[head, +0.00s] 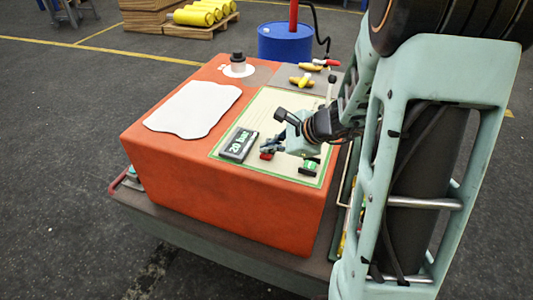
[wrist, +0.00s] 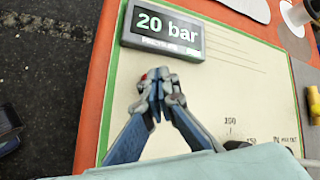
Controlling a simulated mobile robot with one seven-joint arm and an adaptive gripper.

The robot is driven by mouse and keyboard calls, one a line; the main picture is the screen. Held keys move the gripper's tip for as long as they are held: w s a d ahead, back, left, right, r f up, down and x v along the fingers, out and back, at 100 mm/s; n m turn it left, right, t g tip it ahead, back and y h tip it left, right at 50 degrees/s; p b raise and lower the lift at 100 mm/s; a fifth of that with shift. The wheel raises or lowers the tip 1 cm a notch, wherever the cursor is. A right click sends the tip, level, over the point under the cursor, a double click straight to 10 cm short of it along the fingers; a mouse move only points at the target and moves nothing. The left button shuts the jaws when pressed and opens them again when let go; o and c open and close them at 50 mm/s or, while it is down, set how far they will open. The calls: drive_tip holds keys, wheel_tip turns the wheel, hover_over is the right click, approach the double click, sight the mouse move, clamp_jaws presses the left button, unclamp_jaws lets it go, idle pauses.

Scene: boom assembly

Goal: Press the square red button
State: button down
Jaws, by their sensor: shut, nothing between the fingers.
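The red button (head: 266,155) sits on the pale panel on top of the orange box, beside a green button (head: 310,167). In the wrist view only a small red bit (wrist: 143,77) shows at the left of my fingers, which hide the rest. My gripper (head: 270,147) is shut and empty, with its blue fingers together right over the red button. In the wrist view my gripper (wrist: 157,98) covers the button's place below the display. I cannot tell whether the fingertips touch the button.
A display reading 20 bar (head: 239,144) stands next to the button; it also shows in the wrist view (wrist: 163,29). A white sheet (head: 194,109) lies at left. A blue drum (head: 286,42) stands behind.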

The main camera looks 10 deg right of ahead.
sight(268, 155)
drive_tip(key=shift+f, duration=0.25)
drive_tip(key=shift+r, duration=0.15)
idle(0.4)
drive_tip(key=shift+r+p, duration=0.5)
drive_tip(key=shift+r, duration=0.35)
wheel_tip(268, 155, up, 5)
drive_tip(key=p, duration=0.4)
idle(0.6)
